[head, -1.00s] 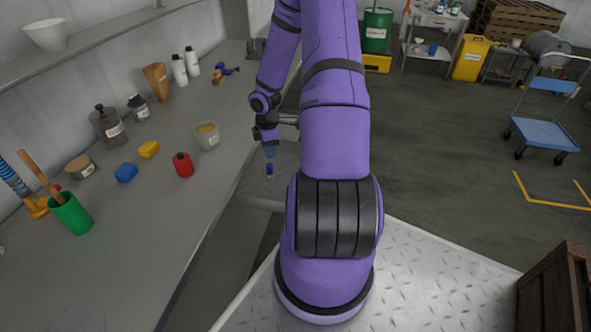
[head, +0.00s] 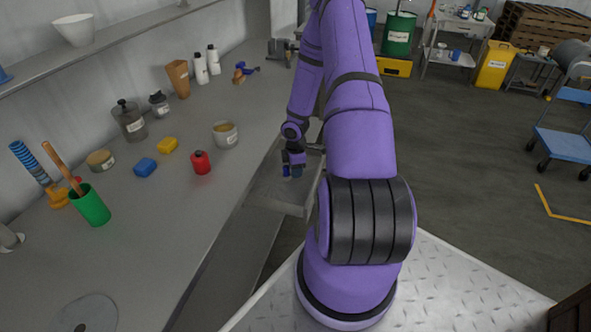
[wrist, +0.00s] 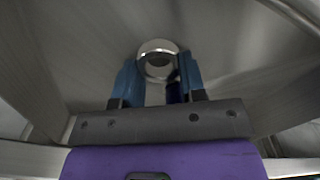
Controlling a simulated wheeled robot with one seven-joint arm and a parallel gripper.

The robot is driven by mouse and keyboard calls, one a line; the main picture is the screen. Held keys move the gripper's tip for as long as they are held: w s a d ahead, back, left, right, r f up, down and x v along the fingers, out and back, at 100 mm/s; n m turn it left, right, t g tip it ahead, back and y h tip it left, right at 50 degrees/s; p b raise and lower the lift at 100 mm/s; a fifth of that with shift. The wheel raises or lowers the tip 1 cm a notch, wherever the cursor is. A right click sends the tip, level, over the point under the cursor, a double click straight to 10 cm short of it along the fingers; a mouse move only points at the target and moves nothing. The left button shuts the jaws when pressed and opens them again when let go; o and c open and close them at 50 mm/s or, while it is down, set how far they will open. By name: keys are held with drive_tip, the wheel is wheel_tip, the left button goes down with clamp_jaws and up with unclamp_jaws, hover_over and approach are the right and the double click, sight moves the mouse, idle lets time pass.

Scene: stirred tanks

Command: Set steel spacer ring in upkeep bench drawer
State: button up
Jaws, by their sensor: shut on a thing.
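The steel spacer ring (wrist: 157,46) is a shiny metal ring, held between the blue fingertips of my gripper (wrist: 158,72) in the wrist view. In the head view my gripper (head: 292,172) points down over the open upkeep bench drawer (head: 276,204), a grey metal tray pulled out from the bench. The ring cannot be made out there. The drawer's grey floor and walls surround the ring in the wrist view. Whether the ring touches the floor cannot be told. A small dark blue shape (wrist: 174,92) shows between the fingers, unclear what it is.
A vise-like fixture (head: 280,50) stands at the far end. Open floor lies right of my arm.

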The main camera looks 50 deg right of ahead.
drive_tip(key=shift+f, duration=0.2)
drive_tip(key=o, duration=0.9)
drive_tip(key=shift+f, duration=0.1)
drive_tip(key=w+a+r+m+h, duration=0.1)
drive_tip(key=a+r, duration=0.2)
drive_tip(key=r, duration=1)
drive_tip(key=w+a+r+m+h, duration=0.1)
drive_tip(key=a+r, duration=0.2)
drive_tip(key=r, duration=1)
drive_tip(key=s+a+r+m+t+h, duration=0.1)
drive_tip(key=s+a+r+m, duration=0.1)
drive_tip(key=a+r, duration=0.4)
drive_tip(key=s+a+r+m, duration=0.1)
drive_tip(key=a+r, duration=0.2)
drive_tip(key=r, duration=0.5)
drive_tip(key=s+a+r+m+t+y, duration=0.1)
drive_tip(key=s+a+r+m+t, duration=0.1)
drive_tip(key=s+a+r, duration=0.4)
drive_tip(key=s+a+r+m+t+y, duration=0.2)
drive_tip(key=s+a+r, duration=0.4)
drive_tip(key=s+a, duration=0.4)
drive_tip(key=shift+s+a+m, duration=0.3)
drive_tip(key=shift+s+m, duration=0.3)
drive_tip(key=shift+m, duration=0.2)
drive_tip(key=shift+r, duration=0.1)
